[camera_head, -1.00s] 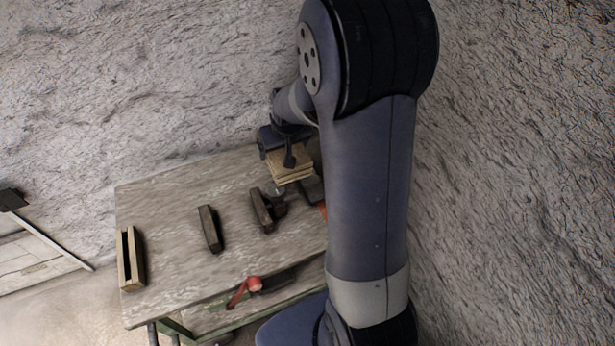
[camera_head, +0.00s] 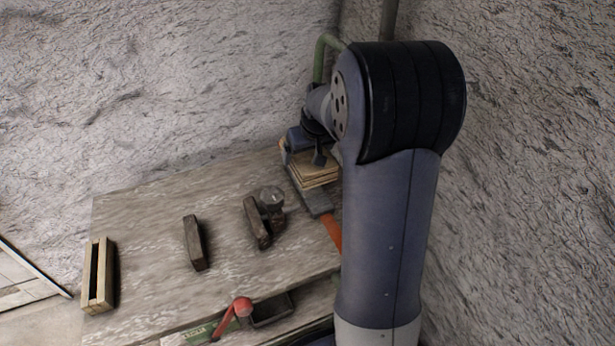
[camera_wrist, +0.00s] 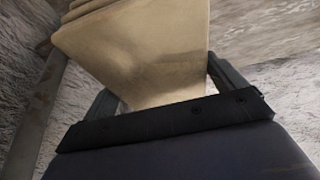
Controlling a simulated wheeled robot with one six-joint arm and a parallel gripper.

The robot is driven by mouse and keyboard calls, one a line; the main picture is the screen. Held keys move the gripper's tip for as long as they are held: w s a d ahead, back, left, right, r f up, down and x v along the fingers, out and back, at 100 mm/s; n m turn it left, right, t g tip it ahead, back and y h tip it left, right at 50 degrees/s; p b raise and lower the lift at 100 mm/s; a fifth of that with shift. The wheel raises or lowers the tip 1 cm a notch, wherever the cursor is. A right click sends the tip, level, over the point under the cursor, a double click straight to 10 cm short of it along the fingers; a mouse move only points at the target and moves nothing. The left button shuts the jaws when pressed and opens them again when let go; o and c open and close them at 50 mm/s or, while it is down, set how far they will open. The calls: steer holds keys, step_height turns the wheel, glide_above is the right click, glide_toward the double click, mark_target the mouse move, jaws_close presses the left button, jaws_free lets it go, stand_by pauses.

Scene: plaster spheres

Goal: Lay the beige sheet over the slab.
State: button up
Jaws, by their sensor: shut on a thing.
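The beige sheet (camera_head: 316,171) looks like a folded stack of thin layers. It is in my gripper (camera_head: 319,158), over the far right end of the table. In the wrist view the beige sheet (camera_wrist: 145,45) sits between the two jaws of my gripper (camera_wrist: 165,88), which are shut on it. A flat dark grey piece (camera_head: 318,203), perhaps the slab, shows just below the sheet, partly hidden by it and by my arm. I cannot tell whether the sheet touches it.
The worn table (camera_head: 150,225) also holds a wooden plane (camera_head: 257,222), a jar (camera_head: 271,196), a dark block (camera_head: 194,243), a slotted wooden box (camera_head: 98,275) and an orange item (camera_head: 332,231). A red-knobbed handle (camera_head: 241,308) is at the front edge. Rough walls stand behind.

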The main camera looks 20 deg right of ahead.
steer(key=shift+f+b, duration=0.65)
steer(key=shift+f, duration=2.3)
steer(key=shift+f, duration=0.2)
steer(key=o, duration=1)
steer(key=shift+c, duration=0.2)
steer(key=shift+s+r, duration=0.1)
steer(key=shift+r, duration=0.4)
steer(key=p+v, duration=0.2)
steer(key=v, duration=0.9)
steer(key=shift+s+r+p, duration=0.15)
steer(key=shift+s+p, duration=0.05)
steer(key=shift+p, duration=0.15)
